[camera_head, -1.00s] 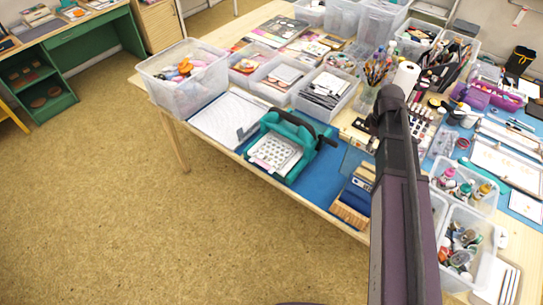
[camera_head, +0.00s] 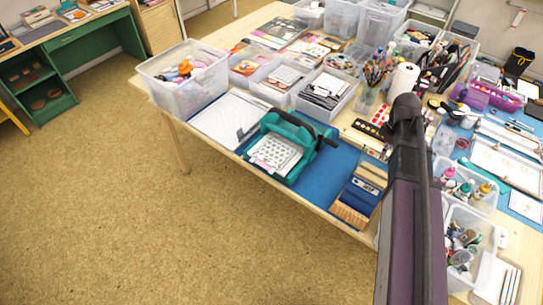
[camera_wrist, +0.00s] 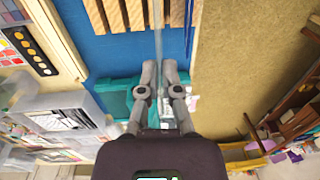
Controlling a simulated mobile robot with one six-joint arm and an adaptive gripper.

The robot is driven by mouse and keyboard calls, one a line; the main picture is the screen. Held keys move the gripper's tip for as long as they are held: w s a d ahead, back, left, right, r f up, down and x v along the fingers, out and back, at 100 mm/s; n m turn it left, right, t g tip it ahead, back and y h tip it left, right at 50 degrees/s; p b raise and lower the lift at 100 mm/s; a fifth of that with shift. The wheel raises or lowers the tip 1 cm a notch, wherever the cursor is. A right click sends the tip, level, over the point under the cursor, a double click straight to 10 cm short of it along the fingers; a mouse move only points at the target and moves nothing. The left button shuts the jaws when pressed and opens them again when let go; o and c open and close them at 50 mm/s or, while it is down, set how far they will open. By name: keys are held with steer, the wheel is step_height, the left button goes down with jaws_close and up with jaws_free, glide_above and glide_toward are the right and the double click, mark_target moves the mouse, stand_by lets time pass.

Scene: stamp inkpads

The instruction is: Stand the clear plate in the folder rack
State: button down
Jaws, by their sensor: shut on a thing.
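My gripper (camera_wrist: 160,68) is shut on the clear plate (camera_wrist: 159,35) in the wrist view. The plate shows nearly edge-on, as a thin pale strip running up between the fingertips. Wooden slats of what looks like the folder rack (camera_wrist: 114,14) lie at the top of that view, on both sides of the plate's line. I cannot tell whether the plate is in a slot or above it. In the head view the slatted wood (camera_head: 348,214) is at the table's front edge, on the blue mat. My arm hides the fingers there.
A teal die-cutting machine (camera_head: 286,146) stands on the blue mat (camera_head: 322,188) left of the slats. A clear bin of bottles (camera_head: 466,240) is right of my arm. Several full bins crowd the back. The floor (camera_head: 200,240) in front of the table is open.

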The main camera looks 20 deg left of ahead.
mark_target(378, 163)
steer(key=shift+f, duration=0.2)
steer(key=shift+g, duration=0.4)
steer(key=f+b, duration=0.6)
steer(key=s+f+b, duration=0.1)
steer(key=f+b, duration=0.2)
steer(key=b, duration=0.1)
steer(key=shift+s+a+f, duration=0.1)
steer(key=shift+a+f, duration=0.15)
steer(key=shift+f, duration=0.1)
stand_by(0.4)
steer(key=c, duration=0.7)
jaws_free()
steer(key=shift+r, duration=0.1)
steer(key=shift+w+d+r+p, duration=0.1)
steer(key=shift+w+r+p, duration=0.1)
steer(key=shift+r+p, duration=1)
steer(key=shift+w+d+r+p, duration=0.1)
steer(key=shift+w+r+p, duration=0.05)
steer(key=shift+r+p, duration=1.05)
